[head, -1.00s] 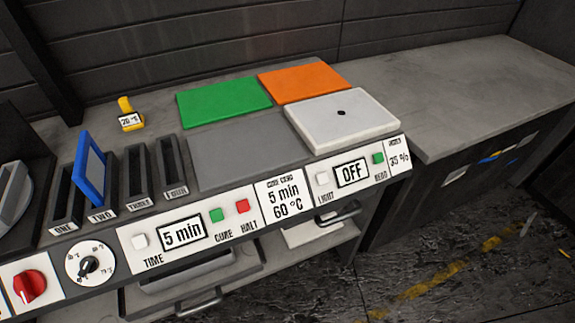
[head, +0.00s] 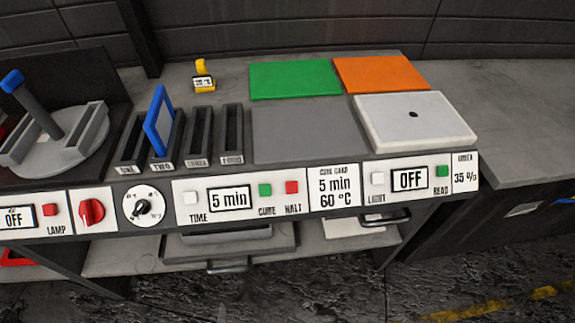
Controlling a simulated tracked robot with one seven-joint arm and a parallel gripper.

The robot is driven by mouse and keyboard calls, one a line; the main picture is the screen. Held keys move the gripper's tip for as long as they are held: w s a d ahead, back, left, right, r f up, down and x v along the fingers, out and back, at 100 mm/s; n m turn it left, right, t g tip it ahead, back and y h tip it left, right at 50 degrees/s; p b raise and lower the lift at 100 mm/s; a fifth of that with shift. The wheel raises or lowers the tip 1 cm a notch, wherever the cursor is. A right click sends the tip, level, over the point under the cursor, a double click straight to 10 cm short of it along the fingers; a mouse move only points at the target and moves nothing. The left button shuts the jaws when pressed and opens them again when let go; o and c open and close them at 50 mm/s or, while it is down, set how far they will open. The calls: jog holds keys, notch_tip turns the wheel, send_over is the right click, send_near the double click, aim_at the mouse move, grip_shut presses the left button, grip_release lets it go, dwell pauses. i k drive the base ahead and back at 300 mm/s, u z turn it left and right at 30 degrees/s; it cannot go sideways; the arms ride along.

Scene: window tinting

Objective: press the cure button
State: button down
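A cure card (head: 334,186) to the right reads 5 min, 60 °C. My gripper is not in view, and nothing covers the button.
A dial (head: 143,206), a red knob (head: 91,212) and a LAMP button (head: 50,210) are further left. A blue frame (head: 159,120) stands in slot TWO. Green (head: 295,79), orange (head: 381,74) and white (head: 414,121) plates lie on the bench top.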

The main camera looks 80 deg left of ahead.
aim_at(265, 189)
jog(key=k, duration=1.65)
jog(key=z, duration=0.25)
jog(key=i, duration=0.15)
jog(key=u, duration=2.5)
jog(key=k, duration=0.15)
jog(key=u, duration=0.2)
jog(key=i, duration=0.25)
